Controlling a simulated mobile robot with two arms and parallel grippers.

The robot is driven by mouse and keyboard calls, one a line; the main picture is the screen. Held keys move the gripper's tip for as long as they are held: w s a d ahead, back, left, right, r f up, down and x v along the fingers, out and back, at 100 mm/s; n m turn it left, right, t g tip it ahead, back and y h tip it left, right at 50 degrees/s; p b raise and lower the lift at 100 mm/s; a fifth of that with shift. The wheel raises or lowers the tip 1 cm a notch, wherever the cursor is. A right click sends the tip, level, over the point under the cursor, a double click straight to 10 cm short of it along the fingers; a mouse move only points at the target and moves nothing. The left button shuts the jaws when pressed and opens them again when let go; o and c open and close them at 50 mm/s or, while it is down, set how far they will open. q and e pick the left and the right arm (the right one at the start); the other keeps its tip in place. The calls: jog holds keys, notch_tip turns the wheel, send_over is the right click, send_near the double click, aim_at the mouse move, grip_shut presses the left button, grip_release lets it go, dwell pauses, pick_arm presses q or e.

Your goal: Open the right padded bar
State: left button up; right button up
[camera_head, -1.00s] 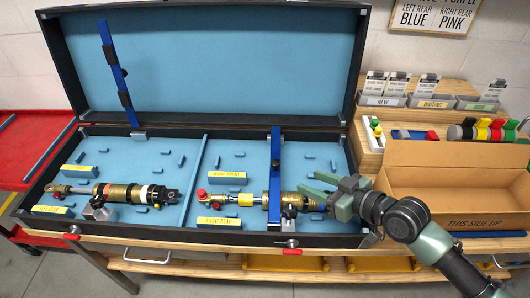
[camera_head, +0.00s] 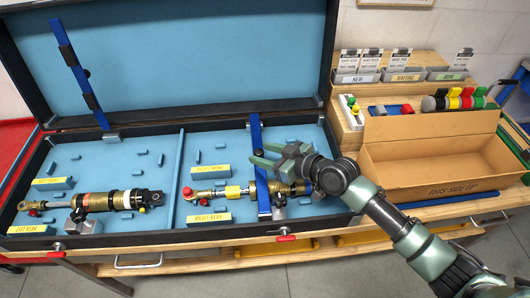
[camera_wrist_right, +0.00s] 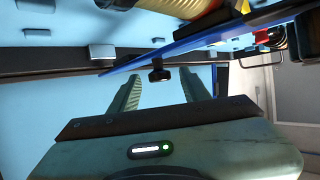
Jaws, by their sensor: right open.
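The right padded bar (camera_head: 256,134) is a blue bar lying down across the right half of the case, over a gold and red shock (camera_head: 232,191). My right gripper (camera_head: 261,155) is open above the case, its fingertips pointing left at the bar's upper middle. In the right wrist view the bar (camera_wrist_right: 205,42) runs diagonally beyond the open fingers (camera_wrist_right: 160,82), with a dark pad (camera_wrist_right: 160,74) between them. I cannot tell whether the fingers touch it. The left padded bar (camera_head: 74,72) stands raised. My left gripper is out of view.
The case's blue-lined lid (camera_head: 200,55) stands open behind. Another shock (camera_head: 110,201) lies in the left half. An open cardboard box (camera_head: 430,150) stands to the right, below bins and coloured parts.

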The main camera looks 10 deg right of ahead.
grip_shut()
dwell(1.4)
